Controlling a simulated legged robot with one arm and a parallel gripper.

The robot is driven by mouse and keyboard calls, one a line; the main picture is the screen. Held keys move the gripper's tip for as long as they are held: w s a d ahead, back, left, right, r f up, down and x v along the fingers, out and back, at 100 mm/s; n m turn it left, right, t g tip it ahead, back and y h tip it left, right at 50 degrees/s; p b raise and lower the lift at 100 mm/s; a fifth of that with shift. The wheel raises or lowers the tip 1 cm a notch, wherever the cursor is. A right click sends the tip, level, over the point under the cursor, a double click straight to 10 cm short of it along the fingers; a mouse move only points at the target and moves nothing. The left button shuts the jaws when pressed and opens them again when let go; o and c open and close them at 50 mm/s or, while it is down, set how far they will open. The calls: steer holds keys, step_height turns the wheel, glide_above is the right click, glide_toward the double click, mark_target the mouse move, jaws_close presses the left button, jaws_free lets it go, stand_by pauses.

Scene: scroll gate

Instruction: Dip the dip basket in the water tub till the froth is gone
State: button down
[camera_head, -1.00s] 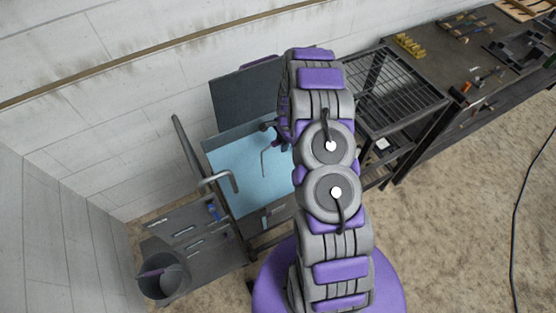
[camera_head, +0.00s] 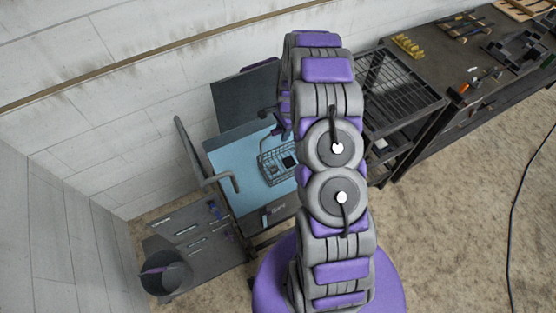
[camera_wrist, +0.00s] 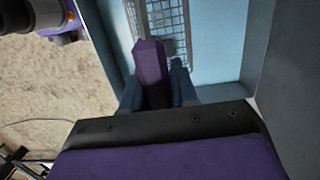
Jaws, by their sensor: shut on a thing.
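The water tub (camera_head: 229,168) is a grey sink with a light blue inside, left of my arm in the head view. The dip basket (camera_head: 275,163) is a dark wire basket, seen inside the tub's outline and partly hidden by my arm. In the wrist view the basket's mesh (camera_wrist: 172,18) shows beyond my fingers, against the blue tub wall (camera_wrist: 215,45). I cannot make out froth or the water level.
A tap (camera_head: 220,180) reaches over the tub's left side. A dark raised panel (camera_head: 245,95) stands behind the tub. A bin (camera_head: 165,275) stands at lower left. A wire rack (camera_head: 400,90) and a tool bench (camera_head: 470,65) stand to the right.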

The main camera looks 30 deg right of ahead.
steer(key=shift+r+p, duration=0.65)
steer(key=shift+r, duration=2.15)
step_height(320, 180, up, 12)
steer(key=p, duration=0.3)
stand_by(0.5)
